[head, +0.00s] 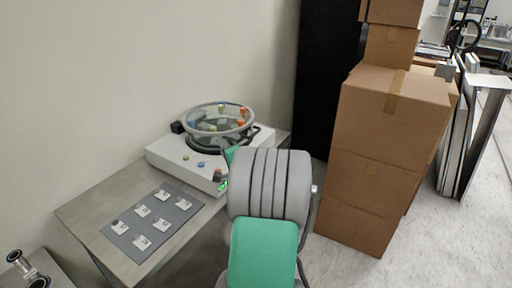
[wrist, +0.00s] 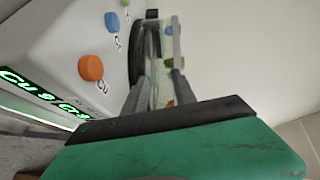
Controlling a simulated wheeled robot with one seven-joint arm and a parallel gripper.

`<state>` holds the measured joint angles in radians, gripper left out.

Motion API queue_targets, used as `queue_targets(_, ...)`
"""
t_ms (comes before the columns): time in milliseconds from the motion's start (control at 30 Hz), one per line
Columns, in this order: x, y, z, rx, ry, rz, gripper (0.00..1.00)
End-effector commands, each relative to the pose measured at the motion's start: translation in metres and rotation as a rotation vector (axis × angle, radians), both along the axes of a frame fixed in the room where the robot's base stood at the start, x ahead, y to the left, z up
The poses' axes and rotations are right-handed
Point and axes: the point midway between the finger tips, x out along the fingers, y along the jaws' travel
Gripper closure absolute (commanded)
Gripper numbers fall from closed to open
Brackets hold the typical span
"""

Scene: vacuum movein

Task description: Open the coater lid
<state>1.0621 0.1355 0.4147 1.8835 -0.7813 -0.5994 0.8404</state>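The coater is a white box (head: 165,156) on the grey table by the wall. Its round clear lid (head: 219,121) with a pale rim lies over the top, and coloured spots show in the glass. A black hinge-like block (head: 177,127) is at its back left. In the wrist view, my gripper (wrist: 160,78) has its two grey fingers apart, with the glass edge (wrist: 152,62) in view between or just beyond them. I cannot tell whether they touch it. In the head view my arm hides most of the gripper at the coater's right side.
Coloured knobs and a green lit display (wrist: 40,92) are on the coater's front, left of the fingers. A grey board with several white labelled pieces (head: 150,222) lies on the table. Stacked cardboard boxes (head: 385,150) and a black cabinet (head: 328,75) stand to the right.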

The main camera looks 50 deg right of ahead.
Motion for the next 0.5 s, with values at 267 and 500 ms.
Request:
queue_targets(267,-0.083,-0.105,-0.008,0.136,-0.334,-0.253,0.68)
queue_targets(500,-0.049,-0.13,0.0,0.134,-0.332,-0.249,0.68)
